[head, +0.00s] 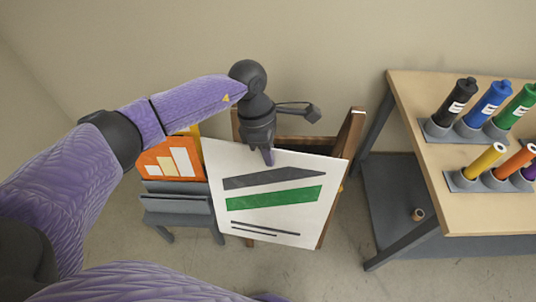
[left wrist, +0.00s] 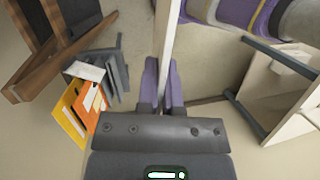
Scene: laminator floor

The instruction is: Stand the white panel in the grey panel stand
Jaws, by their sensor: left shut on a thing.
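The white panel (head: 265,215), with a dark grey stripe, a green stripe and thin lines, hangs tilted in front of a wooden frame. My left gripper (head: 268,158) is shut on its top edge. In the left wrist view the panel shows edge-on (left wrist: 168,35) between the fingers of the gripper (left wrist: 164,85). The grey panel stand (head: 178,205) is on the floor to the left of the white panel, with an orange panel (head: 165,160) with white bars in it. The stand also shows in the left wrist view (left wrist: 113,68). My right gripper is out of view.
A brown wooden easel-like frame (head: 352,130) stands behind the white panel. A yellow panel (left wrist: 66,118) is beside the orange one. At right, a wooden-topped table (head: 430,95) holds several coloured bottles in grey racks; a small roll (head: 417,214) lies on its lower shelf.

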